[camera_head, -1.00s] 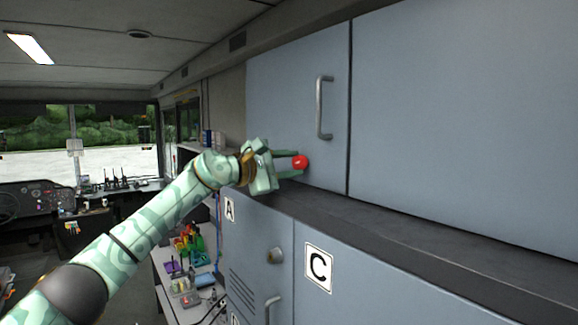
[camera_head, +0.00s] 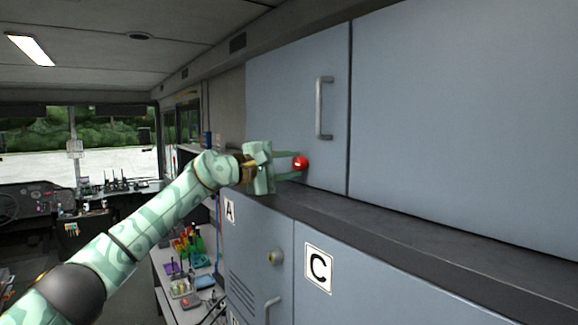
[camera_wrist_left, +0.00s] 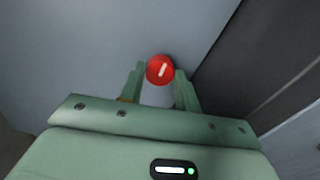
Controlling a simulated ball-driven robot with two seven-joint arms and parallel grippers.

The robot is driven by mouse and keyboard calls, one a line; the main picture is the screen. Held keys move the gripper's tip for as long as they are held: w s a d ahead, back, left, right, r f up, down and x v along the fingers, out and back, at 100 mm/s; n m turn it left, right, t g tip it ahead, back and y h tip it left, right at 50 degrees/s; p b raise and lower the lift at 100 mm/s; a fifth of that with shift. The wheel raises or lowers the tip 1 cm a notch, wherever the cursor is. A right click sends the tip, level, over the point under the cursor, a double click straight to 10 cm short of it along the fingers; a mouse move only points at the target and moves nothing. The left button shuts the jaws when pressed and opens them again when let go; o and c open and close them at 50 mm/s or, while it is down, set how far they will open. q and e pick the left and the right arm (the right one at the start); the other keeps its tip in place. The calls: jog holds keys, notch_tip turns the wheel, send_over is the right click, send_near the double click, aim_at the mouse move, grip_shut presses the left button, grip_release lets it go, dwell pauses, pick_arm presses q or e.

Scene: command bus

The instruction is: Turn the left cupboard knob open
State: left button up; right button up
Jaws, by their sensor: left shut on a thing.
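The red round knob (camera_head: 301,163) is on the lower part of the upper left cupboard door (camera_head: 285,105), which is closed in its frame. My left gripper (camera_head: 292,164) reaches it from the left, its two fingers shut around the knob. In the left wrist view the red knob (camera_wrist_left: 160,69) sits between the tips of the left gripper's fingers (camera_wrist_left: 160,80), with a white mark on its face tilted slightly from upright. My right gripper is out of view.
A vertical metal handle (camera_head: 322,108) is on the same door, above the knob. A dark ledge (camera_head: 400,222) runs below the upper cupboards. A cluttered bench (camera_head: 185,285) lies lower left.

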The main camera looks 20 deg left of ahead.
pick_arm(q)
jog(key=o, duration=1)
jog(key=b+v, duration=0.6)
jog(key=v, duration=1)
jog(key=shift+s+a+f, duration=0.1)
